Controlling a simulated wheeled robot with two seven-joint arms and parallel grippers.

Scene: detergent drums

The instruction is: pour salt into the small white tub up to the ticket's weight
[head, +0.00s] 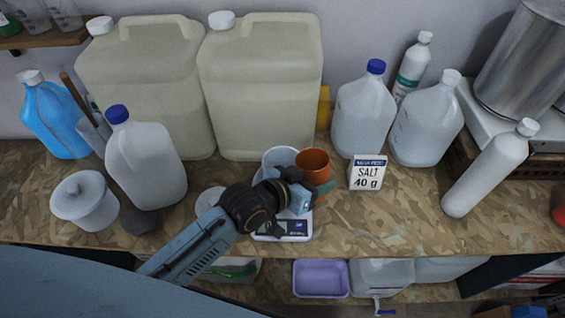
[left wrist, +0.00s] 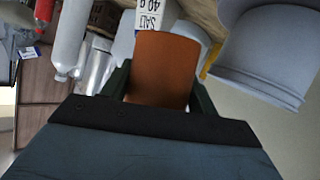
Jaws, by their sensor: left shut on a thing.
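My left gripper (head: 314,188) is shut on an orange-brown cup (head: 313,163), held near upright just right of the small white tub (head: 279,156). The cup (left wrist: 165,68) also shows between the fingers in the left wrist view; its contents cannot be made out. The tub is partly hidden behind my gripper and arm, and its contents are not visible. A digital scale (head: 298,229) shows below my gripper; its reading is too small to read. The ticket (head: 367,173) reads "SALT 40 g" and stands right of the cup. My right gripper is not in view.
Two large canisters (head: 260,90) stand behind the tub. White jugs (head: 362,112) stand behind the ticket, and a white bottle (head: 487,168) is at the right. The bench (head: 390,225) is clear in front of the ticket.

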